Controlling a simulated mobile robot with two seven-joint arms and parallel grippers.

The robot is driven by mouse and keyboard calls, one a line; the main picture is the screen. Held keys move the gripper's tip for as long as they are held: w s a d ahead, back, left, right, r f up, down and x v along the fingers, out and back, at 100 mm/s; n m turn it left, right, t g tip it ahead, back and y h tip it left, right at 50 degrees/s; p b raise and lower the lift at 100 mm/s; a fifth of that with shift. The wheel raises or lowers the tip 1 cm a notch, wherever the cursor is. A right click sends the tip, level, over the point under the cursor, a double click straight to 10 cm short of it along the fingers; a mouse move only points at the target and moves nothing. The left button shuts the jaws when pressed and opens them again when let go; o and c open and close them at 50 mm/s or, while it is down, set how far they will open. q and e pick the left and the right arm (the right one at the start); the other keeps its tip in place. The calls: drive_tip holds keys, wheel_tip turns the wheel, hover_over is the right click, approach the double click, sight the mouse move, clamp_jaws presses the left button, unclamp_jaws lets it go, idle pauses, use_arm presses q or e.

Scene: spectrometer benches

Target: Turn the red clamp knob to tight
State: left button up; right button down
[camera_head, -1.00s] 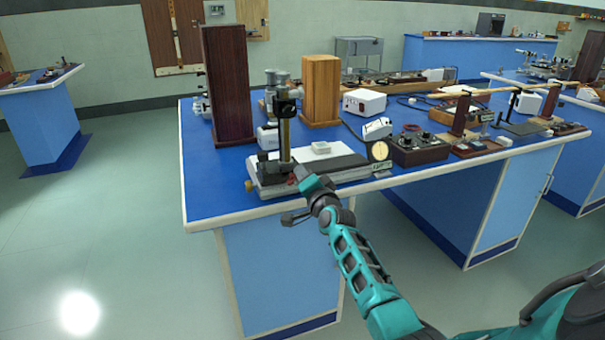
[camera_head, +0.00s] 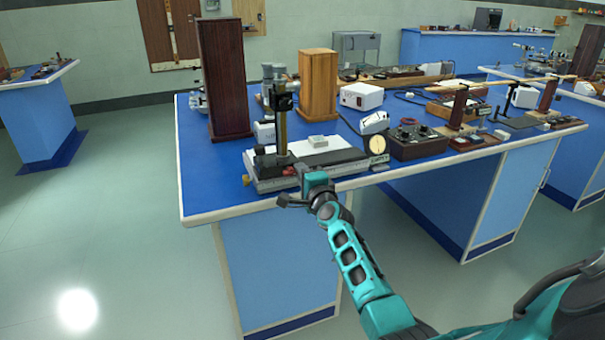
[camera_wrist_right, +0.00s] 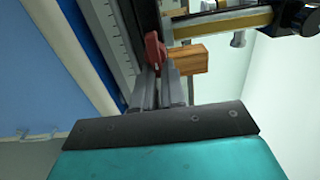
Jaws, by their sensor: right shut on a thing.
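The red clamp knob (camera_wrist_right: 154,48) shows in the right wrist view, beside the ruled grey bar, between the tips of my right gripper (camera_wrist_right: 160,78). The gripper is shut on the knob. In the head view my right gripper (camera_head: 302,174) reaches the front of the instrument base (camera_head: 265,184), just below the foot of the upright brass post (camera_head: 283,132). I cannot read from these frames how tight the knob is. My left gripper is in neither view.
A white block (camera_head: 317,141) sits on the instrument's pale top. A dark wooden box (camera_head: 224,80) and a lighter one (camera_head: 318,85) stand behind. The blue bench top (camera_head: 205,195) is clear at front left.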

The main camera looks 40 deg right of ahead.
drive_tip(key=shift+w+a+f, duration=0.1)
drive_tip(key=shift+a+f, duration=0.05)
drive_tip(key=shift+a, duration=0.35)
drive_tip(key=c, duration=1.2)
unclamp_jaws()
drive_tip(key=shift+w, duration=0.1)
drive_tip(key=shift+o, duration=0.7)
drive_tip(key=shift+d, duration=0.15)
drive_tip(key=p+v, duration=0.2)
drive_tip(key=v, duration=1.1)
drive_tip(key=shift+p, duration=0.3)
drive_tip(key=shift+o, duration=0.5)
drive_tip(key=shift+d, duration=0.1)
